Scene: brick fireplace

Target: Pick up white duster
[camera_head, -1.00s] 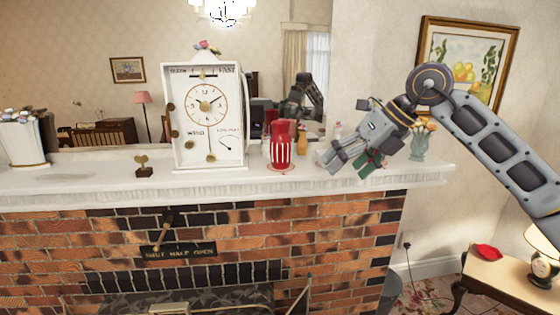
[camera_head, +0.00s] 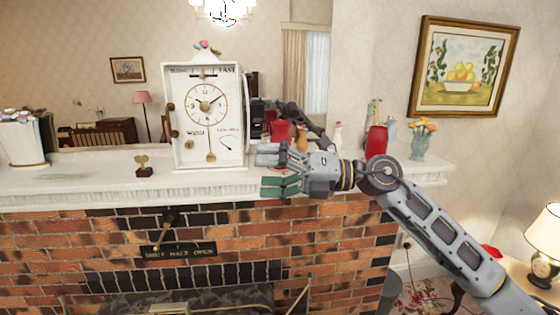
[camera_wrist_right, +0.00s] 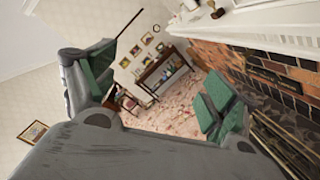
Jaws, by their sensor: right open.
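I cannot make out a white duster in either view. My right gripper (camera_head: 268,168) is in front of the mantel shelf in the head view, pointing left, with green finger pads. In the right wrist view, its fingers (camera_wrist_right: 158,88) stand well apart with nothing between them. In the head view it hides most of a red striped jar (camera_head: 281,130), whose top shows above the fingers. I cannot tell whether they touch. My left gripper is not in view.
A white clock (camera_head: 208,120) stands on the white mantel shelf (camera_head: 100,178), with a small brown ornament (camera_head: 144,166) to its left. A red vase (camera_head: 377,140) and a flower vase (camera_head: 420,142) stand right. A mirror behind reflects my arm. The shelf's left part has free room.

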